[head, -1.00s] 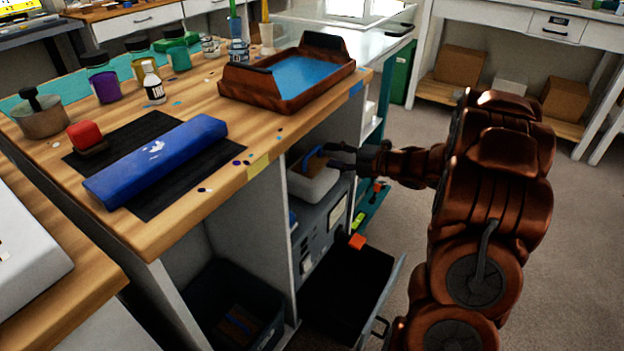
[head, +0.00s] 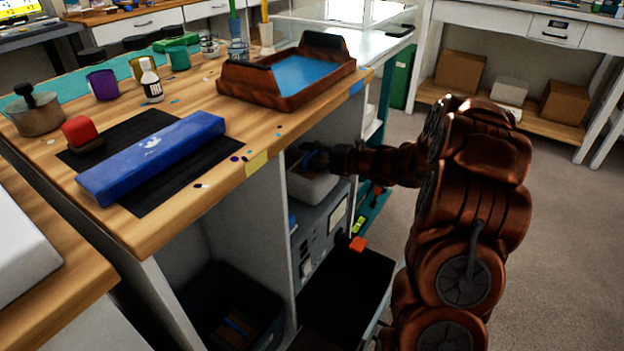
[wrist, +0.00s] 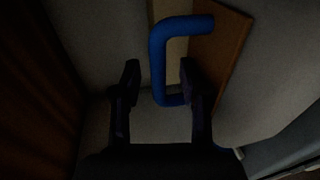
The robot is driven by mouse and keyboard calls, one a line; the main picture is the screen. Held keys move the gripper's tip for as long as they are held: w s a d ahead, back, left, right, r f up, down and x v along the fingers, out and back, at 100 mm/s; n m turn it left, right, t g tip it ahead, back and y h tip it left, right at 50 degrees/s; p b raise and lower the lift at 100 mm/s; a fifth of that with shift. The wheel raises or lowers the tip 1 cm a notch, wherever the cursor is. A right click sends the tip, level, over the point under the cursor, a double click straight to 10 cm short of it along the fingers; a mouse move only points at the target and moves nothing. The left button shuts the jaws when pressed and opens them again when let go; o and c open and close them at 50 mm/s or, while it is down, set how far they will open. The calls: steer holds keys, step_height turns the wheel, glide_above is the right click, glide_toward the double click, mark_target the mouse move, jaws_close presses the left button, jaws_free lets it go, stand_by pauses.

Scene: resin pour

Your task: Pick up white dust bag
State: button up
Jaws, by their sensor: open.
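The white dust bag (head: 313,188) sits in the open shelf bay under the workbench, above a grey panelled unit. Its blue handle (wrist: 157,62) shows clearly in the wrist view, in front of a tan strip and a brown panel. My gripper (head: 310,154) reaches into the bay from the right, at the bag's top. In the wrist view my gripper (wrist: 159,72) is open, with one dark finger on each side of the handle's upright part. I cannot tell whether either finger touches it. In the head view my gripper hides most of the handle.
The workbench top (head: 180,222) overhangs the bay closely above my gripper. A brown tray with blue resin (head: 290,95) stands on it. Below, a black open drawer (head: 345,290) juts out, with an orange piece (head: 358,244) at its edge. Floor at right is clear.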

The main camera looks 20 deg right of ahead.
jaws_close()
stand_by(0.4)
